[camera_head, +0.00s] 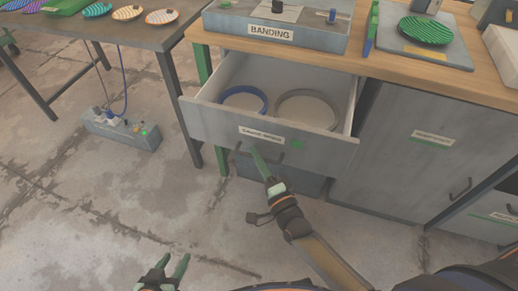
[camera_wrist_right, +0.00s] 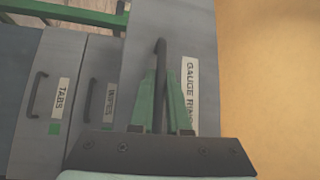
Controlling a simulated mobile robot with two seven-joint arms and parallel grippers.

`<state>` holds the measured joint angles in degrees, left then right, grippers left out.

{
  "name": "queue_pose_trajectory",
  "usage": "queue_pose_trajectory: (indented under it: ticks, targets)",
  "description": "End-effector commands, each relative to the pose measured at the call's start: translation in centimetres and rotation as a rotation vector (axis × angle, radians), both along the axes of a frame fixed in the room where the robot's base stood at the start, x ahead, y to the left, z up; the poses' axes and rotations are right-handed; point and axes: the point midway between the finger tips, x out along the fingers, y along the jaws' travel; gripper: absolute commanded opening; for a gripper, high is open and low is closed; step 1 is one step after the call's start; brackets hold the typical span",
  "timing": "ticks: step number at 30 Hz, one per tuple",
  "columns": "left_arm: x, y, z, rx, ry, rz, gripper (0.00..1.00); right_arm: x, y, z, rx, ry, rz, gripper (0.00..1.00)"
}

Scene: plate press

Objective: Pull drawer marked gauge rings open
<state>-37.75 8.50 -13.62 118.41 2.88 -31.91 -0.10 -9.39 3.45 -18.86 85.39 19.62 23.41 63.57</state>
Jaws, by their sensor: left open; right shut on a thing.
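The grey drawer marked gauge rings (camera_head: 215,124) stands pulled out from the bench in the head view. A blue ring (camera_head: 244,99) and a grey ring (camera_head: 307,108) lie inside it. In the right wrist view, its label (camera_wrist_right: 189,95) is beside a dark bar handle (camera_wrist_right: 160,75). My right gripper (camera_head: 260,157) is at the drawer front, and in the wrist view its green fingers (camera_wrist_right: 160,98) are shut on the handle between them. My left gripper (camera_head: 170,266) is open and empty over the floor at the bottom of the head view.
A box marked banding (camera_head: 271,33) stands on the wooden benchtop above. A closed cabinet front (camera_head: 400,150) is to the right. A grey box with plugs (camera_head: 122,131) sits on the floor under the left table. The concrete floor in front is clear. The wrist view shows a front marked tabs (camera_wrist_right: 61,97).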

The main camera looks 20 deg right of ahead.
Motion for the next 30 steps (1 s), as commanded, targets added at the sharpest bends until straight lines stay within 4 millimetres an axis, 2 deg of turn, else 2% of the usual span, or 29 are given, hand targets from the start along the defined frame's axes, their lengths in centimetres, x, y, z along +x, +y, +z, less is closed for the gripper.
queue_pose_trajectory:
  ticks: [16,17,24,30]
  targets:
    - [0.16,-0.07,0.00,0.000,0.001,-0.001,0.50,-0.62,0.36,-0.03,0.000,0.000,-0.001,0.00]
    - [0.15,-0.08,0.00,0.000,0.001,-0.001,0.50,-0.61,0.36,-0.03,0.000,0.000,-0.001,0.16]
    - [0.15,-0.10,0.01,0.000,0.001,-0.001,0.50,-0.61,0.38,-0.02,0.000,0.000,-0.001,0.43]
    - [0.18,-0.10,0.11,-0.001,-0.001,-0.001,0.50,-0.60,0.39,-0.01,0.000,0.000,0.000,0.45]
